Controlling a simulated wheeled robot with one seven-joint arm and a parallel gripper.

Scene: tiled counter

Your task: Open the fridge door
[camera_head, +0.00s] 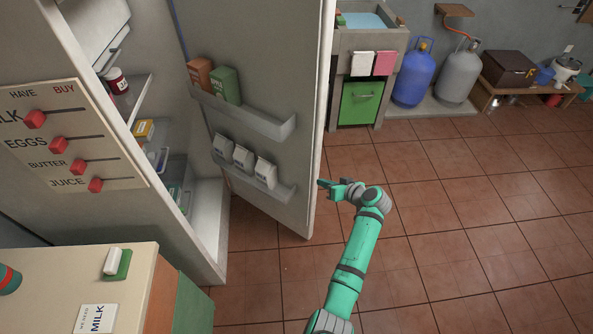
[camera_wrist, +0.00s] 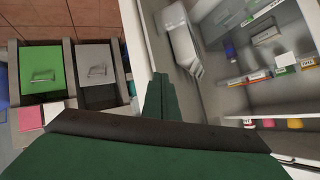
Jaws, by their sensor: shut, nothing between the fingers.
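The fridge door (camera_head: 262,52) stands wide open in the head view, swung out from the fridge (camera_head: 208,240), with its inner shelves facing left. In the wrist view the fridge interior (camera_wrist: 250,60) is seen, with bottles and packets on its shelves. My gripper (camera_head: 323,183) is at the door's free edge, at its right, low down. I cannot tell whether it touches the door. In the wrist view its dark green fingers (camera_wrist: 160,95) are together with nothing between them, in front of the door's edge.
Door shelves hold cartons (camera_head: 226,84) and white packs (camera_head: 243,160). A counter (camera_head: 60,285) with an eraser stands at the lower left. A sink unit with a green cabinet (camera_head: 360,102) and gas bottles (camera_head: 413,75) are at the back. The tiled floor (camera_head: 480,220) at right is clear.

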